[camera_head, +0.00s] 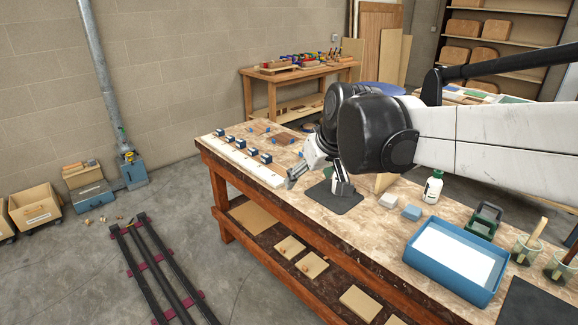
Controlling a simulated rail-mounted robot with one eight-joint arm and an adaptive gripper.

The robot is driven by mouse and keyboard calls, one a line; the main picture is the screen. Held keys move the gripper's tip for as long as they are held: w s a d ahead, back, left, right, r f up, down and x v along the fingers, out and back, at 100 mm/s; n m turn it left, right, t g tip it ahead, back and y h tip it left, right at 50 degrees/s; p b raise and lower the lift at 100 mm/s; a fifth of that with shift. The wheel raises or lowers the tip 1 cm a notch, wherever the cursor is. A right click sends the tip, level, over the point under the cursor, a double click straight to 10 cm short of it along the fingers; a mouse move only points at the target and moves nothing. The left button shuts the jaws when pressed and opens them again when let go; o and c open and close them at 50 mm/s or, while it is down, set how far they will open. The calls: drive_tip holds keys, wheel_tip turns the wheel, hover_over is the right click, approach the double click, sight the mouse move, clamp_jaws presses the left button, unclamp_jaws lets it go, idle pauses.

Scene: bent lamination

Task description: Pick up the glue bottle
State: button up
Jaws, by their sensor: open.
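A white bottle with a dark green label (433,186), which looks like the glue bottle, stands upright on the wooden workbench (455,215), right of the middle and below my arm in the picture. My gripper (317,186) hangs over the bench's front left part, pointing down, with its fingers spread. It is open, and I see nothing held. It is well to the left of the bottle and apart from it. A dark mat (345,204) lies below the gripper. My arm's dark joint hides part of the bench behind it.
Right of the bottle are a dark green frame-like item (486,218), a blue tray (425,262) with a white inside, and jars (526,248) with brushes. A pale block (389,201) and a blue block (411,213) lie left of it. A pale strip (245,162) with dark blue clamps lies far left.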

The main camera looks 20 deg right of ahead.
drive_tip(key=w+d+f, duration=0.2)
drive_tip(key=w+d, duration=0.6)
drive_tip(key=w, duration=0.2)
drive_tip(key=n+y+b, duration=0.1)
drive_tip(key=b, duration=0.2)
approach(346, 174)
drive_tip(key=f, duration=0.1)
drive_tip(key=x, duration=0.8)
drive_tip(key=shift+w+a+f, duration=0.2)
drive_tip(key=shift+w, duration=0.25)
drive_tip(key=shift+x, duration=2.7)
drive_tip(key=shift+s+a, duration=0.1)
drive_tip(key=shift+s, duration=0.1)
drive_tip(key=c, duration=1.5)
drive_tip(key=shift+c, duration=0.2)
